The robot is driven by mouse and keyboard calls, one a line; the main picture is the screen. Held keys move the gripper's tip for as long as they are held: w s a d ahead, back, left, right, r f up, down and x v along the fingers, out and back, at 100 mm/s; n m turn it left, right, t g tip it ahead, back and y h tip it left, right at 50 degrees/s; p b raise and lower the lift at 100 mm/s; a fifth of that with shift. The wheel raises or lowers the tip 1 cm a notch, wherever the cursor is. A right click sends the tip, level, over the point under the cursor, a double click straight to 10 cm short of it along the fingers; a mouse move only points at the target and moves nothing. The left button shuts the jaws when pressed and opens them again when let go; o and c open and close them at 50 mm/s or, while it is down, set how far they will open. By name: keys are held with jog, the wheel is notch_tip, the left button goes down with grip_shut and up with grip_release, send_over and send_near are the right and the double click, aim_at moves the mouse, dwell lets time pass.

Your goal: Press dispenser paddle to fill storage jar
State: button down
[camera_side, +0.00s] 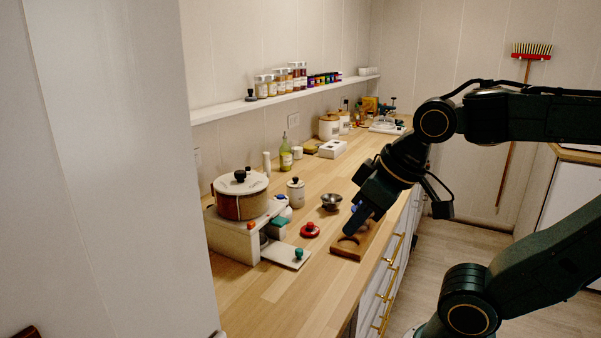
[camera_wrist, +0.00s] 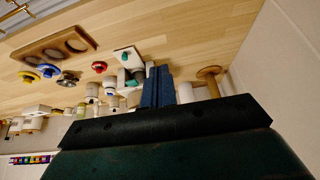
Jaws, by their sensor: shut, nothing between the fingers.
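The dispenser (camera_side: 238,236) stands at the left of the counter, with a round wooden hopper, a white lid with a black knob, and a pale base. A teal part (camera_side: 280,222), perhaps the paddle, shows on its right side. A white plate with a teal knob (camera_side: 299,254) juts from its front; it also shows in the wrist view (camera_wrist: 127,56). A white jar with a dark knob (camera_side: 296,194) stands behind; I cannot tell if it is the storage jar. My gripper (camera_side: 351,229) is shut and empty, above the wooden board; its blue fingers show in the wrist view (camera_wrist: 159,72).
A wooden board with round recesses (camera_side: 345,252) lies near the counter's front edge. A green bottle (camera_side: 285,156) and white box (camera_side: 333,149) stand farther back.

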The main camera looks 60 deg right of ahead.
jog(key=w+d+m+t, duration=0.1)
jog(key=w+d+m, duration=0.35)
jog(key=w, duration=0.95)
jog(key=m+t+y, duration=0.1)
jog(key=m+t, duration=0.1)
jog(key=m, duration=0.1)
send_over(278, 221)
jog(key=s, duration=0.1)
jog(key=shift+s+d+f, duration=0.15)
jog(key=shift+d+f, duration=0.15)
jog(key=shift+f, duration=0.2)
jog(key=shift+f, duration=0.15)
jog(key=shift+f, duration=4.25)
jog(key=shift+f, duration=0.2)
jog(key=shift+f, duration=0.25)
